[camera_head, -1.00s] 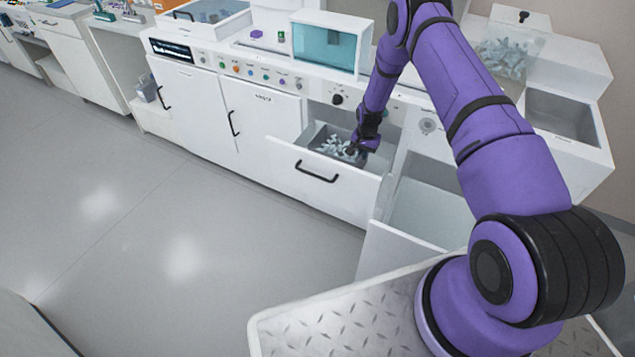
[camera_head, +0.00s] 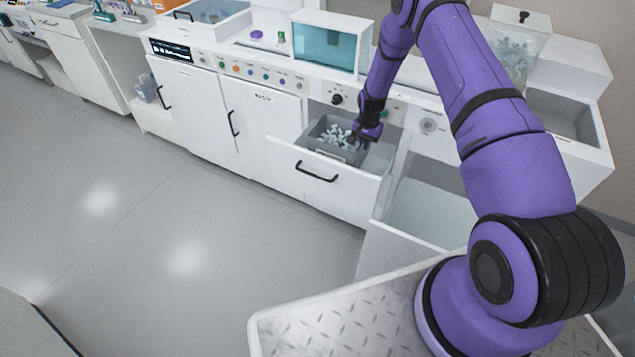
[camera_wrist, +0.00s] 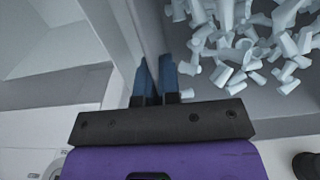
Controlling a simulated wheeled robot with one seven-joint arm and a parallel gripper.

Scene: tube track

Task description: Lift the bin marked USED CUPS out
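A grey open-topped bin (camera_head: 338,153) full of small white cups (camera_head: 335,135) is at the open white drawer (camera_head: 290,160). Its rim stands above the drawer's front, and the bin looks raised. I cannot read any marking on it. My gripper (camera_head: 360,138) is at the bin's right side, pointing down. In the wrist view the blue fingertips of my gripper (camera_wrist: 157,75) are close together with the bin's side wall between them. The cups (camera_wrist: 250,45) lie to the right of the fingers, inside the bin (camera_wrist: 285,125).
A second open compartment (camera_head: 430,215) is right of the drawer. The floor (camera_head: 150,220) in front is clear.

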